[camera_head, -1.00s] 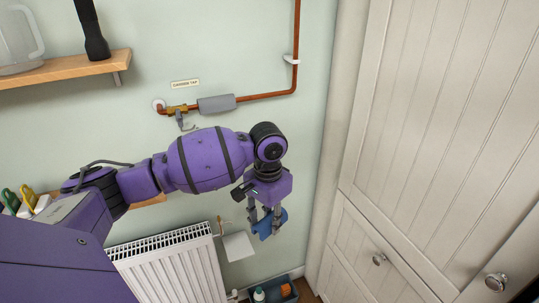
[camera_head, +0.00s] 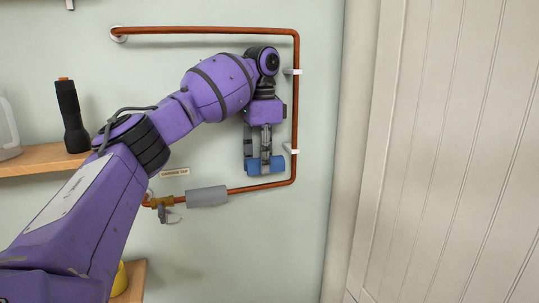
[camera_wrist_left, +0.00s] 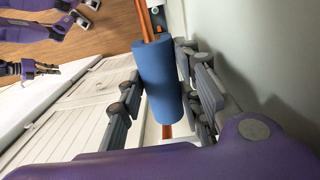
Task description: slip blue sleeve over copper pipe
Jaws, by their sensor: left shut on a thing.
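The blue sleeve (camera_head: 262,167) is a short foam tube held lengthwise between the fingers of my left gripper (camera_head: 258,152). In the left wrist view the sleeve (camera_wrist_left: 161,85) sits between the finger pads of the left gripper (camera_wrist_left: 158,97). The copper pipe (camera_head: 297,110) runs down the wall, bends, then runs left along its lower stretch. In the head view the sleeve is just above this lower stretch, with a gap between them. In the wrist view the pipe (camera_wrist_left: 167,131) lines up behind the sleeve. My right gripper (camera_wrist_left: 40,69) seems to show small at upper left, its jaws unclear.
White clips (camera_head: 290,148) hold the vertical pipe. A grey sleeve (camera_head: 207,196) and a brass tap (camera_head: 163,203) sit on the lower pipe, left of the gripper. A shelf (camera_head: 45,158) with a black torch (camera_head: 71,116) is at left, a white cupboard (camera_head: 450,150) at right.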

